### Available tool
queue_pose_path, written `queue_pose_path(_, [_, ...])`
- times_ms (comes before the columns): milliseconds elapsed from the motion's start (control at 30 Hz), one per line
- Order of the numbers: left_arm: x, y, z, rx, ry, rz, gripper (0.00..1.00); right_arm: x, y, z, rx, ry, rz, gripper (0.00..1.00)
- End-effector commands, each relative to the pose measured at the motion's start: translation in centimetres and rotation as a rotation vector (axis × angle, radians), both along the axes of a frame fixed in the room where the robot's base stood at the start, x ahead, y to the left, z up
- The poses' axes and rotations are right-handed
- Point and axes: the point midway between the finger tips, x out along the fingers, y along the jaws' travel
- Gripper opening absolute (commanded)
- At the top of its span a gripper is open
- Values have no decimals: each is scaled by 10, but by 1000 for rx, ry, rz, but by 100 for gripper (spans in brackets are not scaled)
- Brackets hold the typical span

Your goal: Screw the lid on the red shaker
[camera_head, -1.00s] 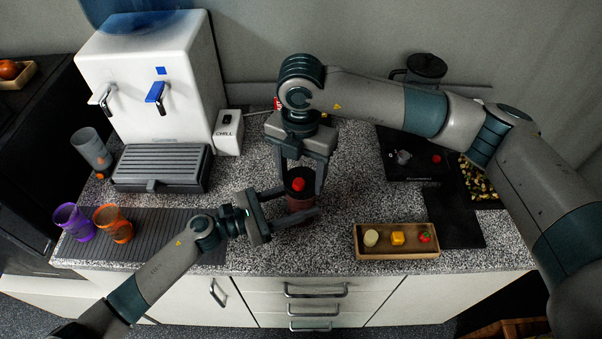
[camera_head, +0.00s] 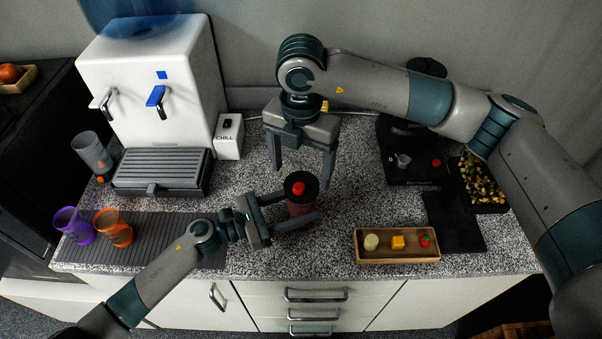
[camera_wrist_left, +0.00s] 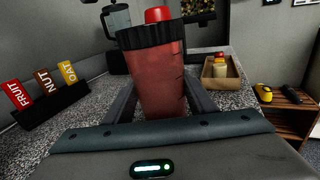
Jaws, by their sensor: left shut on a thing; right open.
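The red shaker (camera_head: 301,208) stands upright on the counter, and it also shows in the left wrist view (camera_wrist_left: 160,85). Its black lid (camera_head: 302,184) with a red cap sits on top of it; in the left wrist view the lid (camera_wrist_left: 152,36) looks slightly tilted. I cannot tell how tightly it is seated. My left gripper (camera_head: 297,212) is shut around the shaker's body from the left. My right gripper (camera_head: 301,170) is open and empty, pointing down just above and behind the lid, apart from it.
A wooden tray (camera_head: 398,259) with small food pieces lies to the right. A purple cup (camera_head: 73,225) and an orange cup (camera_head: 113,228) stand on a ribbed mat at left. The water dispenser (camera_head: 150,80) stands behind. A dark board (camera_head: 455,221) lies at right.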

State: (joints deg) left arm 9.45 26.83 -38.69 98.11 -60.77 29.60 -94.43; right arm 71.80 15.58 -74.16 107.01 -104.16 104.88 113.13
Motion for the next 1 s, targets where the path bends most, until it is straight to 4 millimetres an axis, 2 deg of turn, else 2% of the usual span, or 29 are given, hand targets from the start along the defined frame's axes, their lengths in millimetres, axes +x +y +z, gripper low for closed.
queue_pose_path(100, [-1,0,-1,1,1,-1,0,0,0,5,0,0,0,78])
queue_pose_path(567, [-1,0,-1,1,1,-1,0,0,0,6,0,0,33,75])
queue_pose_path(767, [-1,0,-1,1,1,-1,0,0,0,7,-1,-1,174,75])
queue_pose_path(1000, [-1,0,-1,1,1,-1,0,1,0,12,-1,-3,494,75])
